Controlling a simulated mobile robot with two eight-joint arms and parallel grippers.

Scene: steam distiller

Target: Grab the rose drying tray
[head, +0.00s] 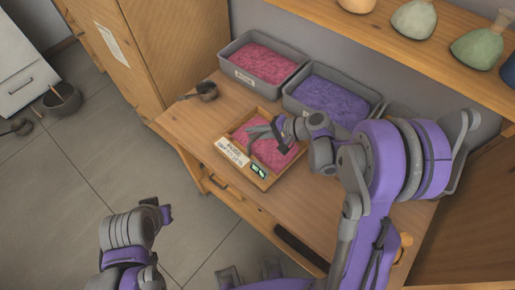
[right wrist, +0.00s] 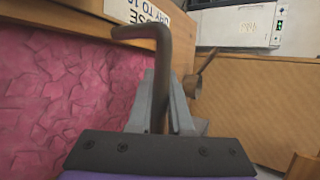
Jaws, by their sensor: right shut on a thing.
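The rose drying tray (head: 243,178) is a shallow wooden tray of pink petals on the wooden counter. Its front carries a white label and a small dark display with green digits. My right gripper (head: 277,127) is over the tray's right side, shut on a dark bent metal handle. In the right wrist view the handle (right wrist: 148,33) rises between the fingers (right wrist: 155,108), beside the pink petals (right wrist: 60,95).
A grey bin of pink petals (head: 238,74) and a grey bin of purple petals (head: 291,104) stand behind the tray. A small dark pot (head: 206,90) sits at the counter's left end. A shelf (head: 400,47) with jars overhangs the back right.

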